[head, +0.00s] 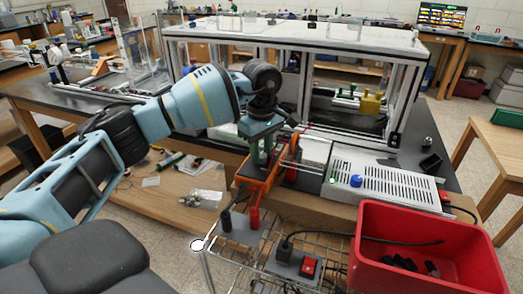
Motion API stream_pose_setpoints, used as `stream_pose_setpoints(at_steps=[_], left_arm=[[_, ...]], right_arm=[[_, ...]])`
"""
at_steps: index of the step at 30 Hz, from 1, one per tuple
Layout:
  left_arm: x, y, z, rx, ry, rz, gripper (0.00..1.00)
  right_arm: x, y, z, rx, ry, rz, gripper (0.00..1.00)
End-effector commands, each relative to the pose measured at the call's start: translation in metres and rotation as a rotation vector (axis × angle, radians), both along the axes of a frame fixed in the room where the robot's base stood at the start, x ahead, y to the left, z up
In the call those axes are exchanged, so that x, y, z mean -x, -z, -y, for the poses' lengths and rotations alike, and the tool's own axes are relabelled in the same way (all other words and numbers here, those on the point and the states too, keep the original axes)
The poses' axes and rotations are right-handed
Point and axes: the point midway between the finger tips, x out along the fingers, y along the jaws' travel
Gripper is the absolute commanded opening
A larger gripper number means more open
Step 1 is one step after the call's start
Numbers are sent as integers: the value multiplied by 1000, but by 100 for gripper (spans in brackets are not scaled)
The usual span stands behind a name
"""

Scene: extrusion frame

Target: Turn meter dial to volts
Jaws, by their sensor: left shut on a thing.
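The orange meter (247,181) sits at the near edge of the bench, in the middle of the head view. My left arm comes in from the left, and its gripper (263,163) points down onto the meter's face. Its fingers are shut at the meter's dial. The dial is hidden by the fingers, so its setting cannot be read. A red plug (254,216) and a black plug (226,219) stand just in front of the meter. My right gripper is not in view.
A white vented power supply (385,185) lies right of the meter. A red bin (430,225) stands in front of it, beside a wire rack with a red switch (308,267). The aluminium extrusion frame (300,32) rises behind the meter.

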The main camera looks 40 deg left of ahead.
Motion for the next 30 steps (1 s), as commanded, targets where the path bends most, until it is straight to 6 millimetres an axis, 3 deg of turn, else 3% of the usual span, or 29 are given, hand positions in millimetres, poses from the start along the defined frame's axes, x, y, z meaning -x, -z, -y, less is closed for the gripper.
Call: stream_pose_setpoints(at_steps=[7,8,12,23,30], left_arm=[[0,0,0,1,0,-1,7],[0,0,0,1,0,-1,32],[0,0,0,1,-1,-1,51],[0,-4,0,0,-1,0,52],[-1,-38,0,2,-1,3,52]], right_arm=[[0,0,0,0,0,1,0],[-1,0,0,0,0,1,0],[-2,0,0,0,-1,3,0],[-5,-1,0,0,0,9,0],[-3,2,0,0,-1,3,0]])
